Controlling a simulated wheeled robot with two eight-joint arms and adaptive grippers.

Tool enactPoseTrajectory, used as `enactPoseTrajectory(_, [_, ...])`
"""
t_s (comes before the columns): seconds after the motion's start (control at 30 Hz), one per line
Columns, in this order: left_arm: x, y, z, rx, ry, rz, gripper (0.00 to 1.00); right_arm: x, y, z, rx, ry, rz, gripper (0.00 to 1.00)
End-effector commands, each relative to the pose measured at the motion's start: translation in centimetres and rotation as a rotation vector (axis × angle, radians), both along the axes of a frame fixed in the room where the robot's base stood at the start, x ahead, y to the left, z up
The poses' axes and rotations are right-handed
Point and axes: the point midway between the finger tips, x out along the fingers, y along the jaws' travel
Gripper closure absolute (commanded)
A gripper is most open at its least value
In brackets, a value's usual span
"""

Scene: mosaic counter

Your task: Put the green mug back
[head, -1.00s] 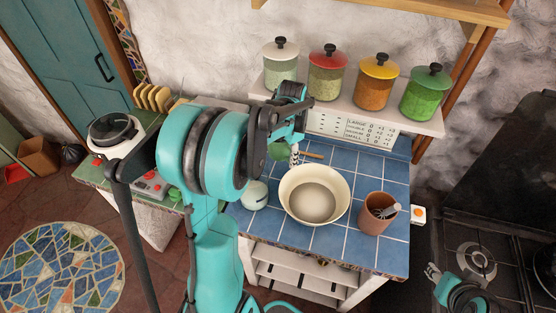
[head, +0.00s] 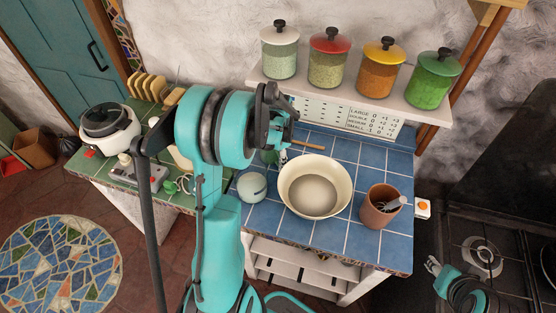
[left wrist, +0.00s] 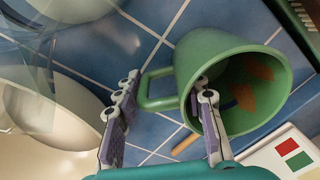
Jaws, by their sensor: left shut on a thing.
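The green mug (left wrist: 240,85) fills the right half of the left wrist view, tipped with its open mouth toward the camera and its handle to the left. My left gripper (left wrist: 163,115) is shut on it, one finger at the mouth and the other on the handle side. In the head view a small part of the mug (head: 269,157) shows under my left gripper (head: 283,153), behind the cream bowl; my arm hides most of it. Whether the mug touches the tiles is unclear. My right gripper (head: 433,266) is low at the right by the stove, its opening unclear.
The cream bowl (head: 295,203), a pale round pot (head: 252,187) and a brown cup with a utensil (head: 378,210) stand on the blue counter. A wooden stick (head: 307,146) lies behind the bowl. A shelf (head: 345,98) with lidded jars hangs above. Blue tiles at the front right are bare.

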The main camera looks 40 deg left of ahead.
Motion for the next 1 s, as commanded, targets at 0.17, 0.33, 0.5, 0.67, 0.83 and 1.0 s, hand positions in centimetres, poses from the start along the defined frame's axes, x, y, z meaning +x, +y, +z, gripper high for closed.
enactPoseTrajectory(0.17, [0.0, 0.0, 0.1, 0.0, 0.0, 0.0, 1.0, 0.0, 0.0, 0.1, 0.0, 0.0, 0.0, 0.6])
enactPoseTrajectory(0.33, [0.0, 0.0, -0.3, 0.0, 0.0, 0.0, 0.51, 0.0, 0.0, -0.3, 0.0, 0.0, 0.0, 0.6])
enactPoseTrajectory(0.5, [0.0, 0.0, -0.2, 0.0, 0.0, 0.0, 0.4, 0.0, 0.0, -0.2, 0.0, 0.0, 0.0, 0.6])
enactPoseTrajectory(0.67, [0.0, 0.0, -0.2, 0.0, 0.0, 0.0, 0.4, 0.0, 0.0, -0.2, 0.0, 0.0, 0.0, 0.6])
enactPoseTrajectory(0.83, [0.0, 0.0, 1.2, 0.0, 0.0, 0.0, 0.4, 0.0, 0.0, 0.5, 0.0, 0.0, 0.0, 0.6])
enactPoseTrajectory(1.0, [-0.1, -0.1, 4.8, 0.0, 0.0, 0.0, 0.4, 0.0, 0.0, 1.4, 0.0, 0.0, 0.0, 0.6])
